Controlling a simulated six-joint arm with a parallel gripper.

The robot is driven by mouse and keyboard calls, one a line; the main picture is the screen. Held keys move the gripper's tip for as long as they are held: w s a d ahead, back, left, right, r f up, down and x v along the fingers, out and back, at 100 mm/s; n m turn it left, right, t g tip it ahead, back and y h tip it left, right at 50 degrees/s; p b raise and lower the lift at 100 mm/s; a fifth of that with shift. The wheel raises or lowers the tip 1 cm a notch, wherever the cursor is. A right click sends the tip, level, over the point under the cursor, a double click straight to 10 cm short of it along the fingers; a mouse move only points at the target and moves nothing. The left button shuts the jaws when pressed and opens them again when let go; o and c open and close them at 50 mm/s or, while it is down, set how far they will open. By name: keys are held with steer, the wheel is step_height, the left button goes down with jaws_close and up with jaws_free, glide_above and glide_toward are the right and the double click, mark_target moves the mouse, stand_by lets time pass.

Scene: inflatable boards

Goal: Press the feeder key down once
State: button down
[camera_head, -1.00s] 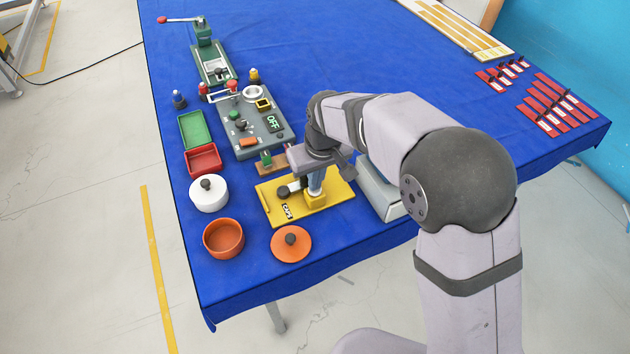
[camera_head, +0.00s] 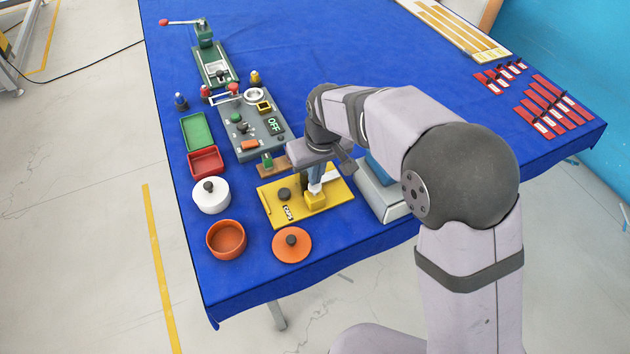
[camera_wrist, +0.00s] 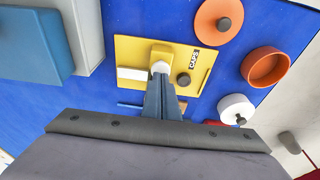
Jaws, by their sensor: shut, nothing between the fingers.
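The yellow feeder board marked CAPS (camera_head: 270,203) lies flat near the front of the blue table. It bears a round dark knob (camera_head: 284,194) and a raised yellow block (camera_head: 314,201). The wrist view also shows the dark knob (camera_wrist: 184,79), the yellow block (camera_wrist: 161,49) and a white bar (camera_wrist: 131,73) on the board. My gripper (camera_head: 316,187) is shut and empty, pointing down at the yellow block. A small white part shows between my fingertips (camera_wrist: 159,76) and the block; I cannot tell whether they touch. None of these parts is labelled as the key.
A grey box with a blue top (camera_head: 383,190) stands close right of the board. An orange bowl (camera_head: 226,239), orange lid (camera_head: 291,246) and white pot (camera_head: 211,196) stand left and in front. A grey panel marked OFF (camera_head: 250,146) lies behind. Open cloth is farther right.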

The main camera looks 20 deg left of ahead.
steer(key=shift+r+p, duration=2.25)
steer(key=shift+r, duration=0.65)
steer(key=s+d+f+m+g+h, duration=0.1)
steer(key=s+d+f, duration=0.3)
steer(key=s+d, duration=0.2)
steer(key=s+d+f+g+h, duration=0.1)
steer(key=s+d+f, duration=0.2)
steer(key=s+d, duration=0.25)
steer(key=s+d+m+g+b, duration=0.1)
steer(key=s+d+m, duration=0.15)
steer(key=d, duration=0.55)
steer(key=s+d+m, duration=0.2)
steer(key=s+d, duration=0.2)
steer(key=d, duration=0.4)
steer(key=w+d+r+m+t, duration=0.1)
steer(key=w+d+r+m, duration=0.1)
steer(key=d, duration=0.3)
steer(key=shift+w+d+r+m+b, duration=0.25)
steer(key=shift+r+m+b, duration=0.05)
steer(key=shift+r+m, duration=0.4)
